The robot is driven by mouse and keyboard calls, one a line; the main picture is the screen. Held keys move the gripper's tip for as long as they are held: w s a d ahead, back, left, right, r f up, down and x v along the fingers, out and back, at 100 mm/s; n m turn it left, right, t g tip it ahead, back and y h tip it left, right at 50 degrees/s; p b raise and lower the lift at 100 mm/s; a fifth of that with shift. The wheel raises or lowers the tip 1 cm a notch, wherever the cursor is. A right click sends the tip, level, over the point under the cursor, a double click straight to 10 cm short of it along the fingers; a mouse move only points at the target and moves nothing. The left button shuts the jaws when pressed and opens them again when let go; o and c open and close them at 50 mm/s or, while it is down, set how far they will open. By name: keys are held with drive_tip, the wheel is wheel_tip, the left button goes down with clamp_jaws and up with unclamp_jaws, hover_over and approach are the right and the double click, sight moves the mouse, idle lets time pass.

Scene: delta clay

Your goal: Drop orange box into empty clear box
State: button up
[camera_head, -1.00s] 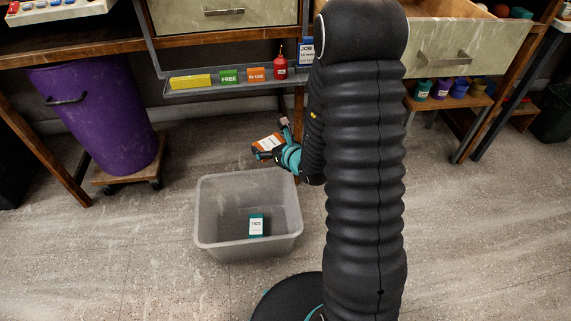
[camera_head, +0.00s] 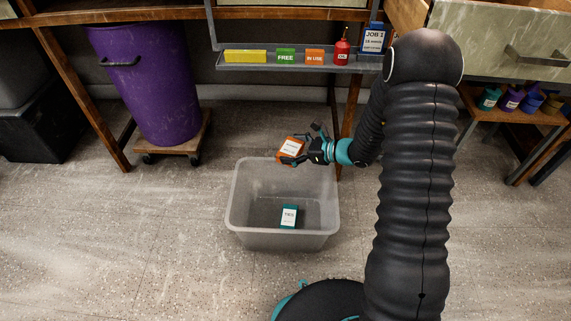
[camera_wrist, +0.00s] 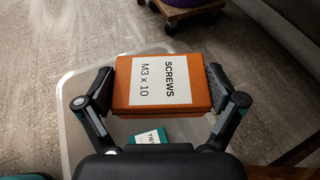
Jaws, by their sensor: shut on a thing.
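My gripper (camera_wrist: 162,92) is shut on an orange box (camera_wrist: 202,85) with a white label reading "SCREWS M3 x 10". In the head view the orange box (camera_head: 290,150) is held tilted above the far edge of the clear box, and my gripper (camera_head: 303,150) comes to it from the right. The clear box (camera_head: 240,215) is a translucent open bin on the floor. It is not empty: a teal box with a white label (camera_head: 289,215) lies inside it.
A purple bin (camera_head: 150,85) stands on a wheeled wooden dolly (camera_head: 180,145) at the left. A grey shelf (camera_head: 290,66) behind holds a yellow block, a green "FREE" block, an orange "IN USE" block and a red bottle. The floor left of the clear box is open.

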drive_tip(key=s+n+g, duration=0.1)
drive_tip(key=a+f+n+g, duration=0.1)
drive_tip(key=g, duration=0.1)
drive_tip(key=shift+s+a+f+n+y, duration=0.1)
drive_tip(key=shift+s+a+n+y, duration=0.2)
drive_tip(key=shift+s+y, duration=0.1)
drive_tip(key=shift+s+a+f+n+g+b, duration=0.1)
drive_tip(key=shift+s+f+n+g+b, duration=0.15)
drive_tip(key=shift+s+n+g, duration=0.3)
drive_tip(key=shift+s+a+f+n+g+b, duration=0.15)
drive_tip(key=shift+s+f+n+g, duration=0.15)
drive_tip(key=shift+g, duration=0.35)
drive_tip(key=shift+d+f+b, duration=0.1)
drive_tip(key=shift+f+b, duration=1.85)
drive_tip(key=shift+f, duration=0.95)
drive_tip(key=o, duration=1)
drive_tip(key=shift+d, duration=0.15)
drive_tip(key=v, duration=1.1)
drive_tip(key=shift+d+r, duration=0.25)
drive_tip(key=shift+d, duration=0.1)
